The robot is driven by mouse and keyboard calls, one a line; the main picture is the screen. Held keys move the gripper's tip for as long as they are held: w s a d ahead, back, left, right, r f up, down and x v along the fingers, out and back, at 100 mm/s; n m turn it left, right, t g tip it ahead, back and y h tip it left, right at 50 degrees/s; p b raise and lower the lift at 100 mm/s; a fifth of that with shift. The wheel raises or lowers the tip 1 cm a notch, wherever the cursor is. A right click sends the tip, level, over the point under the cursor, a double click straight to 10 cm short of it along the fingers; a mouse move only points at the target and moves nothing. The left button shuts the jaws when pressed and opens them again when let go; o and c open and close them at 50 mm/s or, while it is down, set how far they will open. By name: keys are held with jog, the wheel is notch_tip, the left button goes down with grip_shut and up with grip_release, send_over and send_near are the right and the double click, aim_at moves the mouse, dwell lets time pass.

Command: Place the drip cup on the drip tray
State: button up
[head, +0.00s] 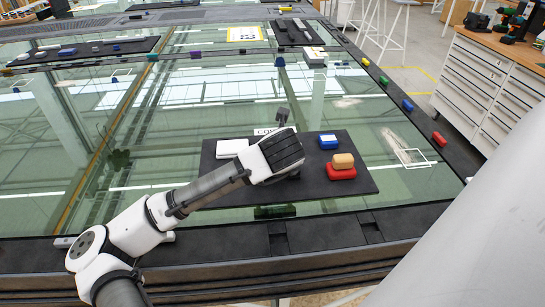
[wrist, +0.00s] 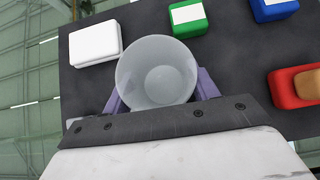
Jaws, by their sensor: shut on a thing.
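A translucent, open-topped cup (wrist: 157,70), the likely drip cup, is between the purple fingers of my gripper (wrist: 160,93) in the wrist view. The gripper is shut on it, and I look down into its empty inside. In the head view my gripper (head: 282,152) is over the dark mat, and its own dark body hides the cup. A flat white block (wrist: 95,43) lies on the mat left of the cup; it also shows in the head view (head: 232,148). No part is clearly marked as the drip tray, so I cannot tell which it is.
The dark mat (head: 345,187) also bears a green block (wrist: 187,18), a blue block (head: 328,142) and a red block (head: 341,173) with a tan piece (head: 343,160) on top. The glass table around the mat is mostly clear. Small coloured blocks line its right edge.

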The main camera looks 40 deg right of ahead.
jog(key=shift+f, duration=0.3)
jog(key=o, duration=1)
jog(key=shift+o, duration=0.2)
